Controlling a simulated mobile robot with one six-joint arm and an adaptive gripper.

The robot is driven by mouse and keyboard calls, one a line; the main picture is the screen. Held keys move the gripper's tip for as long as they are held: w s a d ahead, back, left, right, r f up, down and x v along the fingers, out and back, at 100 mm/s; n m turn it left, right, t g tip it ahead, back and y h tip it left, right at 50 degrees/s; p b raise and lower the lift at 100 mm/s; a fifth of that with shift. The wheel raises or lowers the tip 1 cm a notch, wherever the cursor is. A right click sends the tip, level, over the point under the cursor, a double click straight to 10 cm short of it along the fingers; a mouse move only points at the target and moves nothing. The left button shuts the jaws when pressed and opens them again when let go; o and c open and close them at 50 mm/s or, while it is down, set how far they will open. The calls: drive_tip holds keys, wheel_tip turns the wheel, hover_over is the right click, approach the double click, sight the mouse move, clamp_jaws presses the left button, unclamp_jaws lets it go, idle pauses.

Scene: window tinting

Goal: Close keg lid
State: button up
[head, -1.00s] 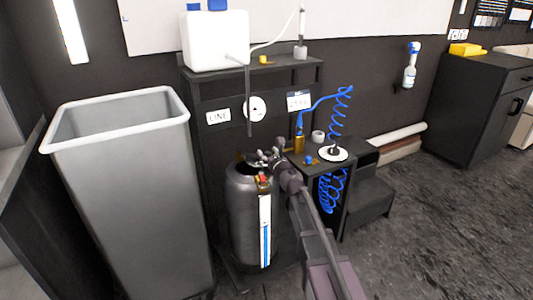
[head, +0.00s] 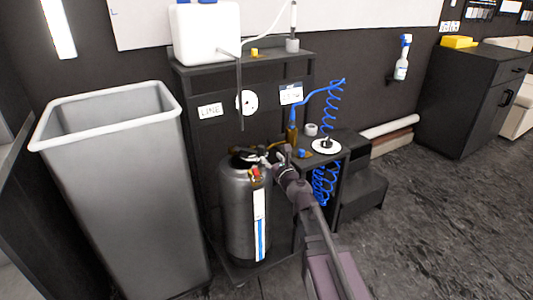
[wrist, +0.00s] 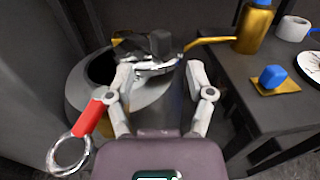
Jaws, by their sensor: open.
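The keg (head: 236,205) is a grey metal cylinder standing upright in front of the black shelf unit. In the wrist view its rounded top (wrist: 150,118) shows a dark opening (wrist: 103,66) at the left. A shiny metal piece with a black block, seemingly the lid (wrist: 150,52), lies over the far part of the top, beyond my fingertips. Whether it is seated I cannot tell. My gripper (head: 277,163) is at the keg's upper right; in the wrist view my gripper (wrist: 158,75) is open, its fingers apart and nothing clearly held between them.
A red handle with a metal ring (wrist: 70,152) sits at the keg's near left. A small black table (head: 318,165) stands close on the right, with a brass bottle (head: 292,136) and blue hose (head: 335,110). A tall grey bin (head: 130,200) stands left.

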drive_tip(key=shift+v, duration=1.4)
drive_tip(key=shift+w, duration=0.15)
drive_tip(key=c, duration=0.9)
drive_tip(key=shift+w+n, duration=0.1)
drive_tip(key=shift+n, duration=0.4)
clamp_jaws()
drive_tip(key=w+d+n+g+y, duration=0.2)
drive_tip(key=n+y, duration=0.1)
drive_tip(key=n, duration=0.7)
drive_tip(key=w+d+f+n+g+y+b, duration=0.1)
drive_tip(key=w+d+n+g+y, duration=0.1)
drive_tip(key=n, duration=0.9)
drive_tip(key=shift+w+d+n+y, duration=0.3)
drive_tip(key=shift+w+d+y, duration=0.1)
drive_tip(key=shift+d, duration=0.05)
drive_tip(key=shift+f, duration=0.1)
